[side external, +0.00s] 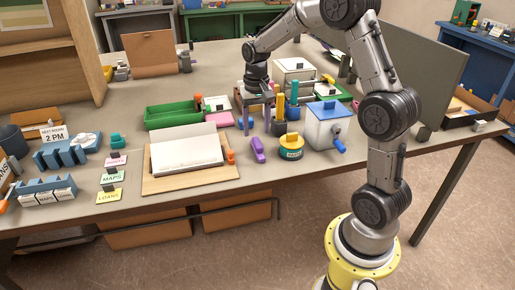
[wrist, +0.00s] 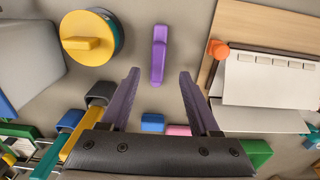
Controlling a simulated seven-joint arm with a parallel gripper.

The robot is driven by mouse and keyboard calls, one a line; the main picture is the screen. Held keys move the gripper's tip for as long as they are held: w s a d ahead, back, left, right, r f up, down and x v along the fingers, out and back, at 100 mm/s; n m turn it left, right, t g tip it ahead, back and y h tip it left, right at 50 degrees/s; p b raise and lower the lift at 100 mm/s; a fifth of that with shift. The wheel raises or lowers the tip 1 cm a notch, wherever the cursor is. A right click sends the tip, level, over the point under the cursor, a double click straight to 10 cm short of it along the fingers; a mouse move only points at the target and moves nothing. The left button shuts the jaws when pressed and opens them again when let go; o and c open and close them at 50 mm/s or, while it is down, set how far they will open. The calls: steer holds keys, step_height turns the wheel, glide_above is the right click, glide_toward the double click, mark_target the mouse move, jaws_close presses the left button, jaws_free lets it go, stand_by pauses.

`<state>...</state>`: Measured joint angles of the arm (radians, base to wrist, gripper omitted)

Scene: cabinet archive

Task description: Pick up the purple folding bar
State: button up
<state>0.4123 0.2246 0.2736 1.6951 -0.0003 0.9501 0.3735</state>
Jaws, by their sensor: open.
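The purple folding bar (side external: 258,149) lies on the table between the open white book and the round teal-and-yellow tin. In the wrist view the purple folding bar (wrist: 158,55) lies lengthwise near the top middle, with a raised part along it. My gripper (wrist: 158,78) is open and empty. Its two purple fingers point toward the bar, one on each side of its line. In the side view my gripper (side external: 256,122) is above the table, behind the bar and apart from it.
The round tin (side external: 291,146) and a white box with a blue crank (side external: 327,125) stand to the right. The book on its wooden board (side external: 168,185) is at the left. A green tray (side external: 172,115) and upright coloured bars (side external: 280,105) stand behind.

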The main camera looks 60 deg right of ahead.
mark_target(258, 141)
steer(key=shift+s+d+f, duration=0.1)
steer(key=shift+d+f, duration=0.05)
steer(key=shift+f, duration=3.1)
jaws_close()
